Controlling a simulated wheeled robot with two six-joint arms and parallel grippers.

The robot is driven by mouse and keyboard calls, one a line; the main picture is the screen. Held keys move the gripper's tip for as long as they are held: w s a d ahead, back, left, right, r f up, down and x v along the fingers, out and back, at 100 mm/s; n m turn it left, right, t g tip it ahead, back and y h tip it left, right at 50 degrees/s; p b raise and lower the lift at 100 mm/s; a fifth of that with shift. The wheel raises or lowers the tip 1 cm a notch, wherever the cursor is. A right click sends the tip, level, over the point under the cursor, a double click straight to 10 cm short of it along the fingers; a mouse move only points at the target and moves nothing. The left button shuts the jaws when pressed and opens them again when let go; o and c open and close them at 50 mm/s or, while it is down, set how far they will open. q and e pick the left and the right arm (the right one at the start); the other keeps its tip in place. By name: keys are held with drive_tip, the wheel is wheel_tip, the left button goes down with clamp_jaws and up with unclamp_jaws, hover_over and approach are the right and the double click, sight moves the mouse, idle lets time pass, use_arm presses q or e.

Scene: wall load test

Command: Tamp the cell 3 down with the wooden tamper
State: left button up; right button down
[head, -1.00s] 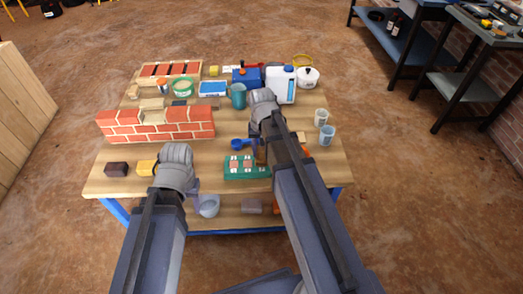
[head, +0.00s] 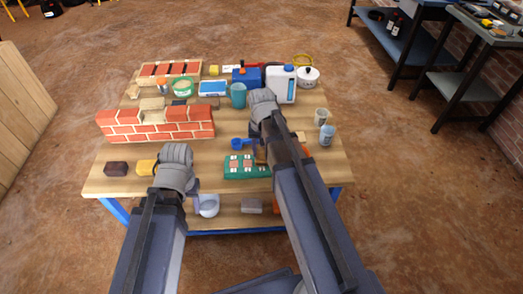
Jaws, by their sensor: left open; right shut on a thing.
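A green tray with cells (head: 245,174) lies near the front edge of the table. Two reddish-brown filled cells (head: 240,162) show in it; its right end, where the third cell would be, is hidden by my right arm. My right gripper (head: 262,150) is over that right end, mostly hidden behind its own wrist and forearm. It is shut on the wooden tamper (head: 260,155), of which only a small brown part shows. Whether the tamper touches the fill cannot be seen. My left gripper (head: 194,188) is open at the table's front edge, left of the tray, mostly hidden by its wrist.
A small brick wall (head: 157,131) stands at the left of the table. A dark block (head: 116,169) and a yellow block (head: 146,167) lie before it. A blue scoop (head: 240,143) lies behind the tray. Cups (head: 327,135) stand at right; jugs and tubs fill the back.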

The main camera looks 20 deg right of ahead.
drive_tip(key=shift+f+b, duration=0.35)
idle(1.2)
wheel_tip(320, 180, up, 7)
drive_tip(key=p, duration=0.7)
idle(0.7)
